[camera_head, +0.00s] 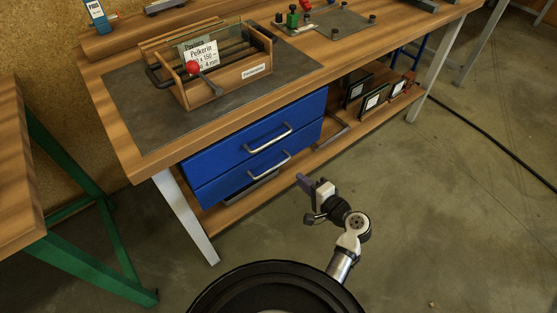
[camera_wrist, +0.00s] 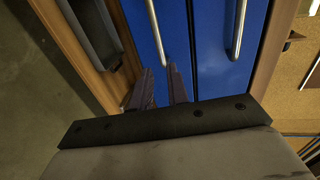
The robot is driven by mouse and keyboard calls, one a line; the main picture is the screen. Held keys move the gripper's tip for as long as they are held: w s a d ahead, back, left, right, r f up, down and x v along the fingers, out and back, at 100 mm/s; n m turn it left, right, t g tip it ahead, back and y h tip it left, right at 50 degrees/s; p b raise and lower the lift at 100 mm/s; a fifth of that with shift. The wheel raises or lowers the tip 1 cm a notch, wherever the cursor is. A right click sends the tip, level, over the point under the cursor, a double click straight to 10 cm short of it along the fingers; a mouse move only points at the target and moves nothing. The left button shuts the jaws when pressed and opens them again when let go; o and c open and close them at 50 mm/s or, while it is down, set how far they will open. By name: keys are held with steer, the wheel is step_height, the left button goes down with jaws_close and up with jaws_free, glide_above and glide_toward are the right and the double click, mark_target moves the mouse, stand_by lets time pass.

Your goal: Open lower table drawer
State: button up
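The blue lower drawer (camera_head: 240,178) is under the workbench, with a silver bar handle (camera_head: 269,166). The drawer looks closed, flush with the upper one. My gripper (camera_head: 303,181) is in front of the drawers, to the right of and slightly below the lower handle, apart from it in the head view. In the wrist view, the lower handle (camera_wrist: 155,30) is the left of two bars, and its near end lines up with the gap between my fingertips (camera_wrist: 161,72). The fingers are apart with nothing visible between them but the blue front. The exact distance to the handle is unclear.
The blue upper drawer (camera_head: 222,147) has its own handle (camera_head: 268,138). A wooden shelf (camera_head: 225,215) runs below, with a dark grey item (camera_wrist: 95,35) on it. Framed panels (camera_head: 373,98) stand farther right. A table leg (camera_head: 187,218) is at left. The floor ahead is clear.

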mark_target(280, 162)
steer(key=p+x, duration=0.1)
steer(key=x, duration=1)
steer(key=shift+w+a+p, duration=0.15)
steer(key=shift+w+p, duration=0.05)
steer(key=shift+p, duration=0.15)
steer(key=shift+c, duration=0.3)
jaws_close()
